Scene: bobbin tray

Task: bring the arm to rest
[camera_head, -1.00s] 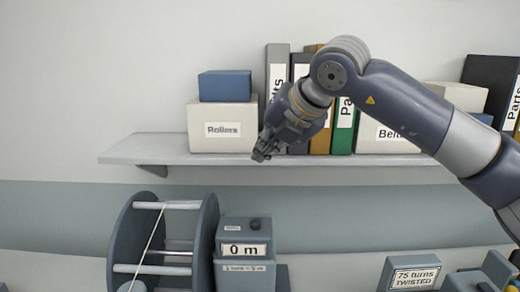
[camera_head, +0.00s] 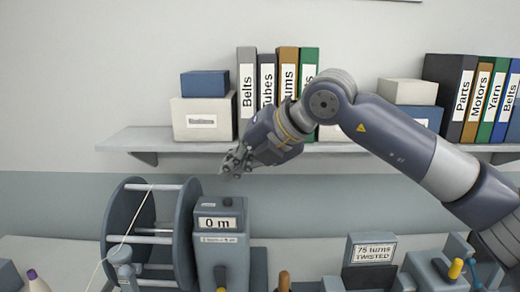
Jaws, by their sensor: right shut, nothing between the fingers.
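My right arm reaches in from the right across the front of the shelf. My right gripper (camera_head: 236,160) is shut and empty. It hangs in the air just below the shelf edge, above the grey counter box reading "0 m" (camera_head: 219,240), and appears clear of it. My left gripper is not in view.
A reel (camera_head: 116,222) with thread stands left of the counter box. A "75 turns TWISTED" sign (camera_head: 374,253) and a device with a yellow knob (camera_head: 455,268) stand at the right. The wall shelf (camera_head: 118,139) holds boxes and binders.

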